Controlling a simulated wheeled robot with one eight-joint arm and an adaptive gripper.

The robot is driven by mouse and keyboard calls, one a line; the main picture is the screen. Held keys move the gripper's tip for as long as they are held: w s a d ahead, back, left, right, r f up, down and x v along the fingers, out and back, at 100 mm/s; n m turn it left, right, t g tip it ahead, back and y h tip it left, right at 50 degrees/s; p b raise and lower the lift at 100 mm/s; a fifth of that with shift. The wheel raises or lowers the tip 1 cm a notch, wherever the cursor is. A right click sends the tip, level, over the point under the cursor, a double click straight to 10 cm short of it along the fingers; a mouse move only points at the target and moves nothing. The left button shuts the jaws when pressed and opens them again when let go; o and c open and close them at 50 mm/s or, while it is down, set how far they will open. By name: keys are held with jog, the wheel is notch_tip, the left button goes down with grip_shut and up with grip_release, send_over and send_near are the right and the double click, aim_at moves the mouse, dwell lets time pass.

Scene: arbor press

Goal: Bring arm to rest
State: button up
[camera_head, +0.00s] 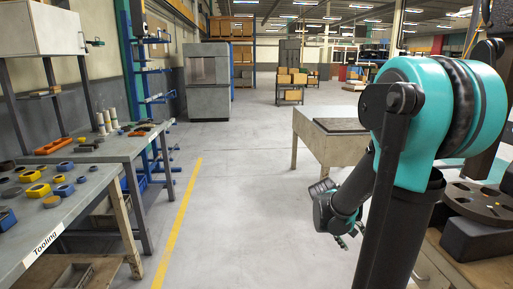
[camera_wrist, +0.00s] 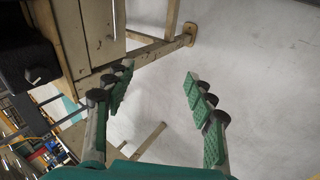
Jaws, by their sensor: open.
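My arm rises at the right of the head view, a teal and black link close to the camera. My gripper (camera_head: 345,238) hangs low at its end over the open grey floor, just left of the arm's dark link. In the wrist view my gripper (camera_wrist: 155,88) shows two green-padded fingers spread apart, with only floor between them. It is open and empty. The arbor press is not clearly seen; a dark round plate (camera_head: 485,203) with small holes sits on a bench at the right, partly behind my arm.
A workbench labelled Tooling (camera_head: 42,245) with blue, yellow and dark parts stands at the left. A beige table (camera_head: 345,150) stands beyond my gripper; a table leg (camera_wrist: 165,50) shows in the wrist view. The floor aisle (camera_head: 235,200) in the middle is clear.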

jog(key=s+a+f+t+y, duration=0.1)
jog(key=s+a+f+y, duration=0.1)
jog(key=a, duration=0.5)
jog(key=s+a+f+t+y, duration=0.1)
jog(key=s+a+y, duration=0.3)
jog(key=s+a, duration=0.3)
jog(key=shift+s+f+t+y, duration=0.3)
jog(key=shift+f+t, duration=0.05)
jog(key=shift+t, duration=0.05)
